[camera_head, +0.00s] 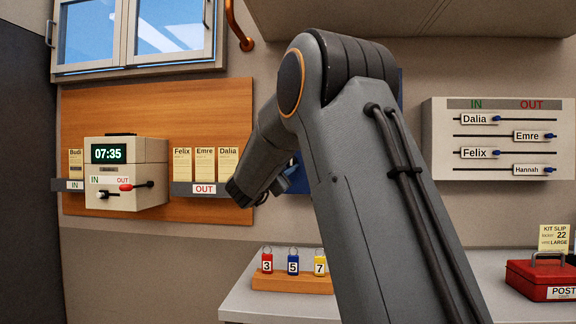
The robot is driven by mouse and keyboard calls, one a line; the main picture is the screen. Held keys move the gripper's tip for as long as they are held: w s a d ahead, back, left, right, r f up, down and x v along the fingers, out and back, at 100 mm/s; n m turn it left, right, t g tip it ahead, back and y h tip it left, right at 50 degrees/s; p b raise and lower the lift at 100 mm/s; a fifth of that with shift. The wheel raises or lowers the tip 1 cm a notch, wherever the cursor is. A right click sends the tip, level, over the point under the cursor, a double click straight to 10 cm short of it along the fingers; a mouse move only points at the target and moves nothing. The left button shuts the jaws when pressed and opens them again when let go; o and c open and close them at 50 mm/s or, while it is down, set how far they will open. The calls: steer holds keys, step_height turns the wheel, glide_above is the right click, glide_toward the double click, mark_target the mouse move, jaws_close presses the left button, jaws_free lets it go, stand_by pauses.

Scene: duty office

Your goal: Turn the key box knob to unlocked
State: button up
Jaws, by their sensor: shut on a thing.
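The blue key box (300,184) is on the wall behind my arm, and only strips of its blue surface show beside the arm. Its knob and any marks around it are hidden, so I cannot tell which way the knob points. My gripper (287,180) is at the left part of the key box, turned toward it and mostly covered by my own wrist. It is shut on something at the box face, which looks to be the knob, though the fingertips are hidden.
Left of the box are a time clock (126,172) and an OUT card rack (204,189). A sliding name board (500,140) hangs at right. Below, a counter (265,308) holds a wooden rack (292,282) with numbered key tags and a red POST box (541,280).

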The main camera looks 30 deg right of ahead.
steer(key=o, duration=1.1)
steer(key=shift+c, duration=0.2)
steer(key=v, duration=0.8)
steer(key=shift+b, duration=0.35)
